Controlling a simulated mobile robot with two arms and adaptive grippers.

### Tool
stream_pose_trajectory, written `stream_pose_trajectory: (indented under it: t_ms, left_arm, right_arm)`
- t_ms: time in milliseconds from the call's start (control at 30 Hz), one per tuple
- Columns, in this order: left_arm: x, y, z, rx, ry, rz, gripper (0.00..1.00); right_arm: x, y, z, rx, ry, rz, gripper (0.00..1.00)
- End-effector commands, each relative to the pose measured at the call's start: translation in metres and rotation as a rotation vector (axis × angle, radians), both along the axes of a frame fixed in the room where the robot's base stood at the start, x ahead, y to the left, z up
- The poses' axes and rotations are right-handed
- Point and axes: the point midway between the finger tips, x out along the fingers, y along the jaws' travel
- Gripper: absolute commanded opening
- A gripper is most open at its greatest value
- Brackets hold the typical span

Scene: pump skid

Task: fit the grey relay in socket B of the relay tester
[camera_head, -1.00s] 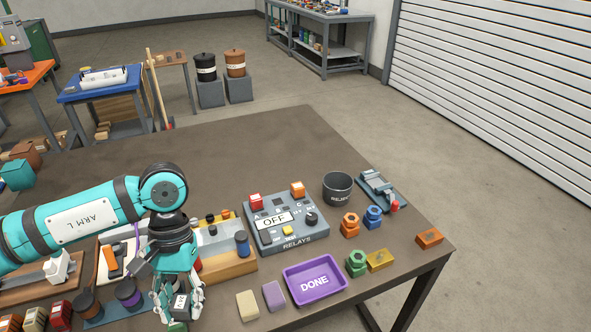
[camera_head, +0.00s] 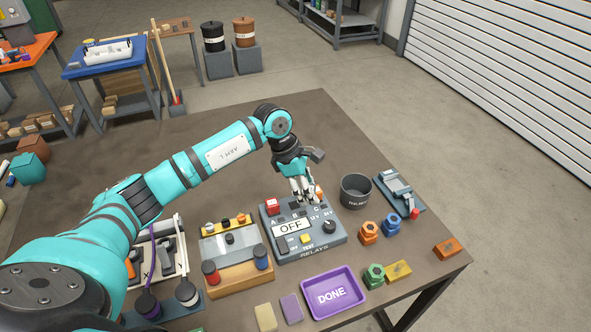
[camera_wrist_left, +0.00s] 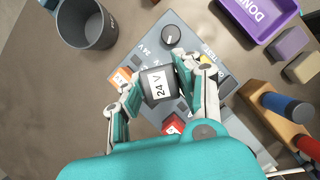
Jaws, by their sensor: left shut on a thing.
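My left gripper (camera_head: 303,196) is shut on the grey relay (camera_wrist_left: 160,86), which has a white 24 V label. It holds the relay over the back part of the relay tester (camera_head: 312,246). The tester also shows beneath it in the left wrist view (camera_wrist_left: 205,38). A red relay (camera_head: 272,207) sits in the tester's left socket, and an orange relay (camera_head: 319,194) sits in its right one, partly behind the fingers. Socket B, between them, is mostly hidden by the gripper and relay. I cannot tell whether the relay touches it. My right gripper is not in view.
A dark bin (camera_head: 356,191) stands close right of the tester. A purple DONE tray (camera_head: 333,312) lies in front. A wooden block with red and blue knobs (camera_head: 238,280) is at the left. Coloured nuts (camera_head: 369,232) lie at the right. The table behind the tester is clear.

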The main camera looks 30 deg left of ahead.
Motion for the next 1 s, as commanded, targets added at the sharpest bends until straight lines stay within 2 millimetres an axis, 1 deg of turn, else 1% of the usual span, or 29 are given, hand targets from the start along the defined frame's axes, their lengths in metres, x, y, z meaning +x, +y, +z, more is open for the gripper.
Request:
stream_pose_trajectory:
  t_ms: [33,100,200,300,567,900,1000]
  left_arm:
    - [0.006,0.012,0.000,-0.002,0.005,0.122,0.07]
    - [0.015,0.027,-0.005,0.000,0.005,0.274,0.07]
    - [0.022,0.044,-0.011,-0.001,0.003,0.431,0.07]
    - [0.025,0.052,-0.016,-0.001,0.004,0.510,0.07]
    - [0.027,0.054,-0.027,-0.002,0.002,0.533,0.07]
    - [0.026,0.055,-0.057,-0.001,0.003,0.531,0.07]
    - [0.026,0.054,-0.063,-0.001,0.002,0.530,0.07]
  right_arm:
    - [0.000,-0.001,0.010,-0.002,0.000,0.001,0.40]
    - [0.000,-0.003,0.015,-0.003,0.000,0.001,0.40]
    - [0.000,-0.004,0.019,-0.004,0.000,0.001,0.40]
    - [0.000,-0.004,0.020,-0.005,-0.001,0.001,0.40]
    - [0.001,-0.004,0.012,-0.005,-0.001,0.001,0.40]
    - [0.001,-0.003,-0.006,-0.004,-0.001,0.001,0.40]
    - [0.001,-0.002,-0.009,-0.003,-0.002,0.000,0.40]
